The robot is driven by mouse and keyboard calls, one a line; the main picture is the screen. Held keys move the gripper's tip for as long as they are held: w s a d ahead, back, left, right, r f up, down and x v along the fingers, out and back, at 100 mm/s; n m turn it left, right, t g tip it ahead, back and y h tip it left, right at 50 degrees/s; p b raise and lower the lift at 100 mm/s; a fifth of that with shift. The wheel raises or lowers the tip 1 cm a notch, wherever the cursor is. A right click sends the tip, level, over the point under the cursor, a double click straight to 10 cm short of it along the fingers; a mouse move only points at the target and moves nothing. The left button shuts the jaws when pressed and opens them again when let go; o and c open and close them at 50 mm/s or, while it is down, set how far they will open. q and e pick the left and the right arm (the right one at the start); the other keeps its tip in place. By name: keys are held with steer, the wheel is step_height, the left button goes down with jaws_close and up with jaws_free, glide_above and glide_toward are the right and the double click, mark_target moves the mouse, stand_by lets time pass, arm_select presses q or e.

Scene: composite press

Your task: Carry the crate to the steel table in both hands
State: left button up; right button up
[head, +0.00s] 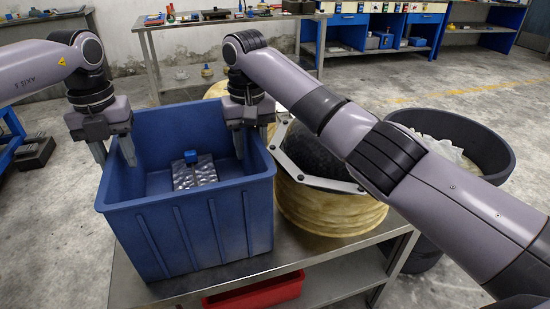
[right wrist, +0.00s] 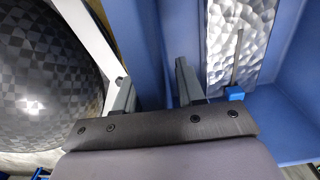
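The blue crate (head: 190,235) sits upright on a metal-topped table (head: 290,262). Inside are silvery dimpled panels (head: 195,175) with a small blue piece (head: 190,156). My left gripper (head: 113,152) is at the crate's left wall, fingers apart, one outside and one inside. My right gripper (head: 251,140) is at the right wall. In the right wrist view my right gripper's fingers (right wrist: 154,88) are spread on either side of the crate's wall (right wrist: 148,40), with a gap by the inner finger. Another steel table (head: 215,22) stands behind, near the wall.
A round cream-coloured stack with a dark dome and metal frame (head: 325,205) stands right beside the crate. A dark round bin (head: 490,150) is further right. A red tray (head: 255,293) lies on the lower shelf. Tools and small parts sit on the back table.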

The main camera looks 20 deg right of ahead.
arm_select(q)
step_height(320, 180, up, 10)
steer(key=shift+f, duration=0.25)
arm_select(e)
step_height(320, 180, up, 12)
stand_by(0.4)
stand_by(0.5)
